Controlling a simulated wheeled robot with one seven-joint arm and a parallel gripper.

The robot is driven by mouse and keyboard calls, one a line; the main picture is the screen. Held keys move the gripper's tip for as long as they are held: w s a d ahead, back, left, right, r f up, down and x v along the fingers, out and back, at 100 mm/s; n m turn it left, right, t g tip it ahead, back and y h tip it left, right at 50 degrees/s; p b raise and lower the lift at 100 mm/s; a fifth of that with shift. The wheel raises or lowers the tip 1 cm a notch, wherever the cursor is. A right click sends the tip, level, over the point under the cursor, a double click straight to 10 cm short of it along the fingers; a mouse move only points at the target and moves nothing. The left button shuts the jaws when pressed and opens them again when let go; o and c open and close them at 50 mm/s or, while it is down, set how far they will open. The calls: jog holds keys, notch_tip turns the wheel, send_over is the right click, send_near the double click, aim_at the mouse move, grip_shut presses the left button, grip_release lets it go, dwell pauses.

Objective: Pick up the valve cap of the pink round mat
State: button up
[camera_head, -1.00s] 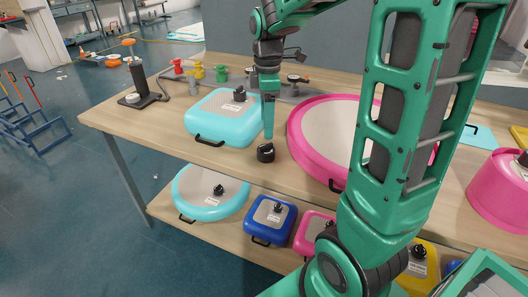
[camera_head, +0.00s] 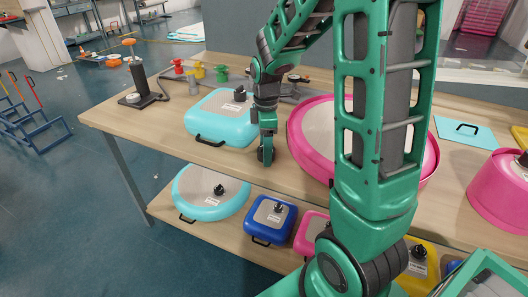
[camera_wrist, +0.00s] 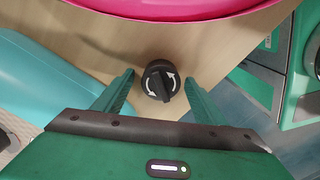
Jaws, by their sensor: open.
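The black valve cap (camera_wrist: 160,80) lies on the wooden table top, apart from the pink round mat. It is a round knob with a raised grip bar and white arrows. In the wrist view it sits between and slightly beyond the tips of my open gripper (camera_wrist: 160,84), with nothing held. In the head view my gripper (camera_head: 266,153) points down at the cap near the table's front edge and mostly hides it. The pink round mat (camera_head: 306,150) stands to the right of my gripper, partly hidden by my arm; its pink side (camera_wrist: 160,8) crosses the top of the wrist view.
A turquoise square mat (camera_head: 215,125) lies close to the left of my gripper. A pink drum-like mat (camera_head: 497,190) stands at the right end. Several coloured valves (camera_head: 199,71) stand behind. A lower shelf (camera_head: 228,238) holds more mats.

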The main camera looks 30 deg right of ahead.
jog(key=c, duration=1.1)
jog(key=shift+r, duration=0.1)
